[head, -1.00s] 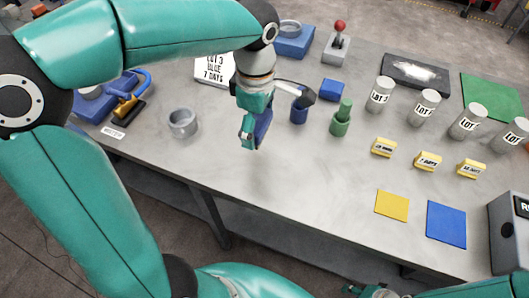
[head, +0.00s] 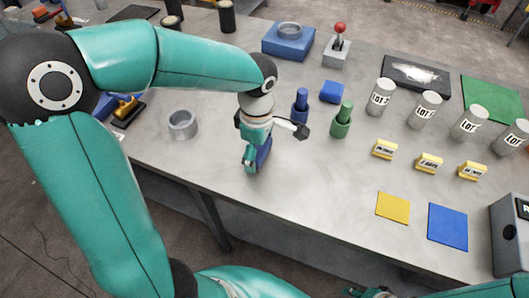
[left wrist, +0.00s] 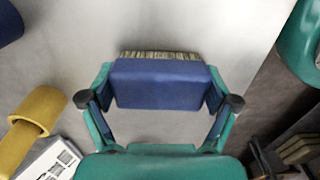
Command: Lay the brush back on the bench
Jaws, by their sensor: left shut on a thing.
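My left gripper (head: 256,158) is shut on the blue brush (head: 265,152) near the bench's front edge. In the left wrist view the brush's blue block (left wrist: 158,84) sits across between the two fingers (left wrist: 160,106), with pale bristles along its far side. The grey bench (head: 220,165) is beneath it. I cannot tell whether the brush touches the bench or hangs just above it. A teal part of my right gripper (head: 372,292) shows at the bottom edge of the head view, cut off, its fingers unclear.
A grey ring-shaped cup (head: 183,124) stands to the left. Bench between the brush and the yellow square (head: 392,208) is clear.

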